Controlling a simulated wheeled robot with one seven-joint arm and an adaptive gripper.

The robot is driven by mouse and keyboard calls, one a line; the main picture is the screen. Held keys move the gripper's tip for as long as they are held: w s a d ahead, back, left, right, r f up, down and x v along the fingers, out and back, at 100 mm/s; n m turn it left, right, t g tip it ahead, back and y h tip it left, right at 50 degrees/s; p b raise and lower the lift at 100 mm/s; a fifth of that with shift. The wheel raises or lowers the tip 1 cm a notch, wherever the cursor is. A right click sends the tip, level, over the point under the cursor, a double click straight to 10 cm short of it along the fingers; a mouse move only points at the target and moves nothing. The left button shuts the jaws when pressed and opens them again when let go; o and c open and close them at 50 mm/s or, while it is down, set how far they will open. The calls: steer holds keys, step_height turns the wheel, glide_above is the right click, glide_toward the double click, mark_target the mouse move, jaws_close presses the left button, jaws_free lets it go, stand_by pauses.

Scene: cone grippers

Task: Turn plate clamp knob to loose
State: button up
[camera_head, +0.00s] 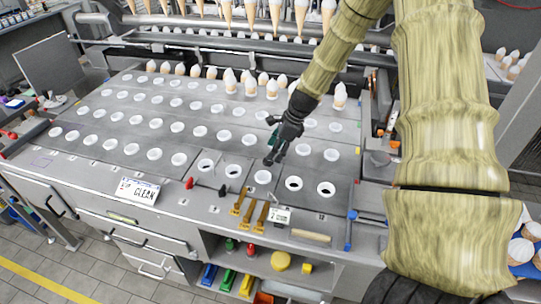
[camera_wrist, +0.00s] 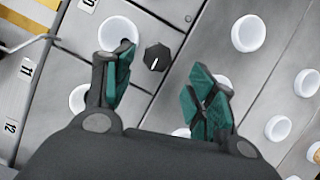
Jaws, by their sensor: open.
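The plate clamp knob (camera_wrist: 157,57) is a small black hexagonal knob with a white pointer line, on the grey metal plate in the wrist view. It stands beside a white cup ring (camera_wrist: 119,33). My gripper (camera_wrist: 163,82) is open and empty, with its teal finger pads on either side of the space just below the knob in the picture. I cannot tell whether the pads touch anything. In the head view my gripper (camera_head: 274,150) hangs low over the front right of the plated table, and I cannot make out the knob there.
Rows of white rings (camera_head: 177,127) fill the plates (camera_head: 110,110). A CLEAN sign (camera_head: 137,191), a red-ended rod (camera_head: 207,187) and yellow handles (camera_head: 248,212) lie along the front edge. White-topped cones (camera_head: 249,85) stand behind my gripper.

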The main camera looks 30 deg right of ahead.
mark_target(268, 162)
steer(key=shift+s+a+f, duration=0.15)
steer(key=shift+a+f, duration=0.05)
steer(key=shift+f, duration=0.35)
steer(key=shift+w+p+x, duration=0.2)
steer(key=shift+p+x, duration=0.35)
steer(key=shift+x, duration=0.8)
steer(key=shift+s, duration=0.1)
steer(key=shift+a, duration=0.1)
steer(key=shift+f, duration=0.1)
steer(key=shift+c, duration=0.2)
steer(key=c, duration=1)
